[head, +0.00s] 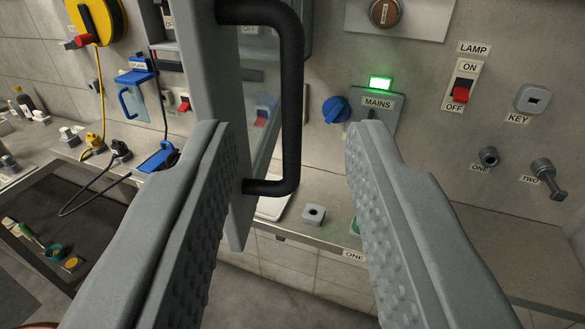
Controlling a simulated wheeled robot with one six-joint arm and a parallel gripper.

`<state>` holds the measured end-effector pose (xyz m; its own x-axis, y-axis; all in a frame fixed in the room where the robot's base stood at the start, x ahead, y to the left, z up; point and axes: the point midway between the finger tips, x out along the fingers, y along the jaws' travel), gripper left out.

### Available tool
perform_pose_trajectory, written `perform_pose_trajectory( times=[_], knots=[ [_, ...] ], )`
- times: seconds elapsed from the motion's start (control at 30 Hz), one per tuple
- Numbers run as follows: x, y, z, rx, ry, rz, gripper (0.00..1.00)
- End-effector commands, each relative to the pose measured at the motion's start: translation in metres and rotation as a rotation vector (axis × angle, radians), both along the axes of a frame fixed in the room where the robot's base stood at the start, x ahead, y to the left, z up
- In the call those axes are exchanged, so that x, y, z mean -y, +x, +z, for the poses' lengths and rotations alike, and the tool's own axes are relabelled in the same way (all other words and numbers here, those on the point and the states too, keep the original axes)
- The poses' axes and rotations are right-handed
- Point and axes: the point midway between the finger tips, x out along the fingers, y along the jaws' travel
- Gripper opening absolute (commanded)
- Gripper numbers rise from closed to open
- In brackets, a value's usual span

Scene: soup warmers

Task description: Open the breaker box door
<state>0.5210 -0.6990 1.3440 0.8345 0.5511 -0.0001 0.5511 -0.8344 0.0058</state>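The breaker box door (213,75) is a grey-framed panel with a glassy pane, seen at a steep angle. It appears to stand out from the wall, but I cannot tell exactly how far. Its black bar handle (291,90) is upright on the front of the frame. My gripper (288,135) is open, with one grey finger left of the handle and the other well to its right. The handle lies in the gap between them, and neither finger is clearly closed on it. The box interior is mostly hidden behind the door.
Right of the door are a blue knob (336,109), the MAINS box (374,108) with a lit green lamp, a red LAMP switch (461,90) and a KEY socket (533,99). A yellow cable reel (95,20) hangs at left. A counter (330,208) runs below.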

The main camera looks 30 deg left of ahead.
Motion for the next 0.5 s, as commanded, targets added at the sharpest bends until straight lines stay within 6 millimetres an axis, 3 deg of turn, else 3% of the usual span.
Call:
perform_pose_trajectory(
  times=[0.3, 0.5],
  knots=[
    [0.037, -0.054, -0.001, -0.001, -0.001, -0.002, 0.33],
    [0.051, -0.075, -0.001, 0.0, 0.0, 0.0, 0.33]
  ],
)
